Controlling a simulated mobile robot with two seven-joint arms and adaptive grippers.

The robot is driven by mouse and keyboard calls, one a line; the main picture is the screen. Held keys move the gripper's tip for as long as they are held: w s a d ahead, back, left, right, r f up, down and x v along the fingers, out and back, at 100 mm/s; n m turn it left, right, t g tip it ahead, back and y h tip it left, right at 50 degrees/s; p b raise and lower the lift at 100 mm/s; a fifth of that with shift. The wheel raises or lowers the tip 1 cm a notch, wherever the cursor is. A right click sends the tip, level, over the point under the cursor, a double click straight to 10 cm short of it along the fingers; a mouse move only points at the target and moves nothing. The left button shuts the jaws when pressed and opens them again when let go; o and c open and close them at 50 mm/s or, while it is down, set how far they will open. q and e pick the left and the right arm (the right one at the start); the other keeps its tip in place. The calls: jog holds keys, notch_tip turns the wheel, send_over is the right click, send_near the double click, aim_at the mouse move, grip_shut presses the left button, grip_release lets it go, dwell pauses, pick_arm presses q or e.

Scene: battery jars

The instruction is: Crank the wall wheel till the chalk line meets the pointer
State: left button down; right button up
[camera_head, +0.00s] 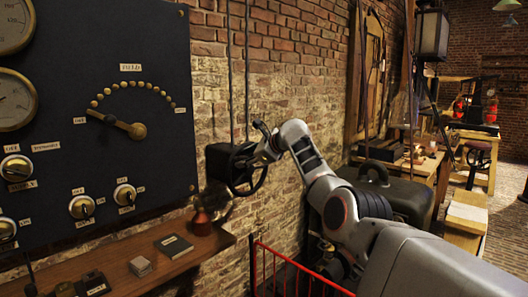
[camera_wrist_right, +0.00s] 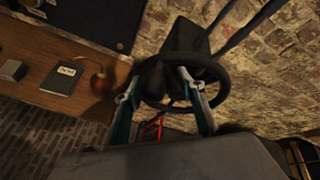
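The wall wheel (camera_head: 247,170), a dark spoked handwheel on a black box, stands out from the brick wall right of the panel. My right gripper (camera_head: 262,145) is at the wheel's upper right rim. In the right wrist view the wheel (camera_wrist_right: 222,92) lies ahead, and the fingers of my right gripper (camera_wrist_right: 158,78) stand apart around a dark part in front of it, perhaps its handle. Contact cannot be made out. I cannot make out the chalk line or its pointer. My left gripper is out of view.
A black panel (camera_head: 105,60) with gauges and knobs fills the left. A red railing (camera_head: 290,262) stands below the wheel. Two vertical rods (camera_head: 238,70) run above it.

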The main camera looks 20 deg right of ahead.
jog(key=shift+s+d+r, duration=0.15)
jog(key=shift+s+d, duration=0.1)
jog(key=shift+s, duration=0.4)
jog(key=v, duration=0.9)
jog(key=shift+s+r, duration=0.15)
jog(key=shift+s, duration=0.2)
jog(key=shift+d, duration=0.1)
